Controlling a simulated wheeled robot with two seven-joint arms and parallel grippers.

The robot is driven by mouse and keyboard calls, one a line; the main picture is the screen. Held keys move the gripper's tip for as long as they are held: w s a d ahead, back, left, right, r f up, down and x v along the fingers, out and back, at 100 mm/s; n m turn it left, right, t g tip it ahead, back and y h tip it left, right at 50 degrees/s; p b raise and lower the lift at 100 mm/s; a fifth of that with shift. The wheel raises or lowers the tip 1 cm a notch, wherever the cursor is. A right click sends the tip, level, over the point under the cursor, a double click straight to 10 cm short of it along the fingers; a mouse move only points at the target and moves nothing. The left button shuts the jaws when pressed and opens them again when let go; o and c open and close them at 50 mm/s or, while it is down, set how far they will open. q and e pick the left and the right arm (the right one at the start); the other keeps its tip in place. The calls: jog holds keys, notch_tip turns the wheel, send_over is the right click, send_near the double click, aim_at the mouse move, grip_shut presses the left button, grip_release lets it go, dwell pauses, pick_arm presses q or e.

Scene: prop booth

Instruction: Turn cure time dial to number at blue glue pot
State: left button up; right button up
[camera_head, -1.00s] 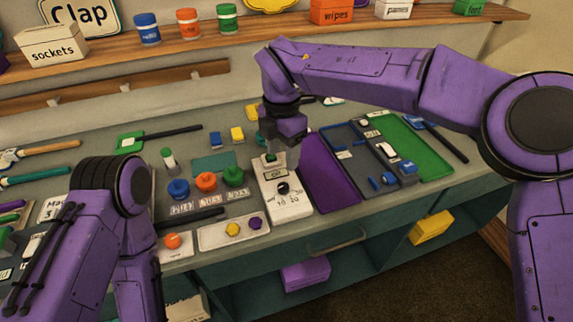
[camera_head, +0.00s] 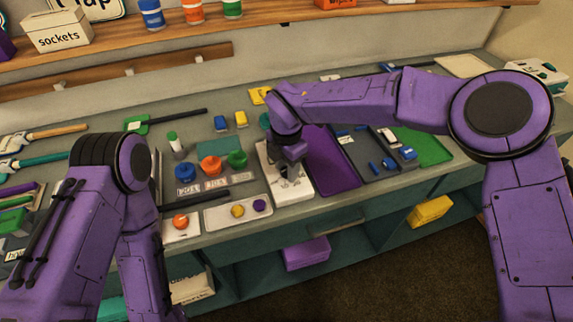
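The white cure timer box (camera_head: 304,188) stands at the bench's front edge, left of the purple tray. My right gripper (camera_head: 288,178) points down over it and hides its dial and most of its scale. I cannot tell whether the fingers touch the dial or how far apart they are. The blue glue pot (camera_head: 186,172) stands to the left, beside the orange pot (camera_head: 210,165) and the green pot (camera_head: 237,159). A small label (camera_head: 187,191) lies in front of the blue pot; its writing is too blurred to read surely. My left arm shows at left; its gripper is outside the view.
A purple tray (camera_head: 330,165) is close to the timer's right side. A pale plate (camera_head: 222,217) with yellow and purple knobs lies to its front left. A green-tipped bottle (camera_head: 175,146) stands behind the pots. The shelf is at the back.

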jog(key=c, duration=0.6)
jog(key=shift+n, duration=0.4)
jog(key=n+p, duration=0.1)
jog(key=n, duration=0.2)
jog(key=shift+r+n, duration=0.1)
jog(key=shift+n, duration=0.2)
jog(key=n+p, duration=0.1)
jog(key=n, duration=0.2)
jog(key=shift+n, duration=0.3)
jog(key=n+p, duration=0.2)
jog(key=n, duration=0.4)
jog(key=shift+p, duration=0.35)
jog(key=n+p, duration=0.1)
jog(key=n, duration=0.4)
jog(key=shift+n+p, duration=0.3)
jog(key=shift+n, duration=0.1)
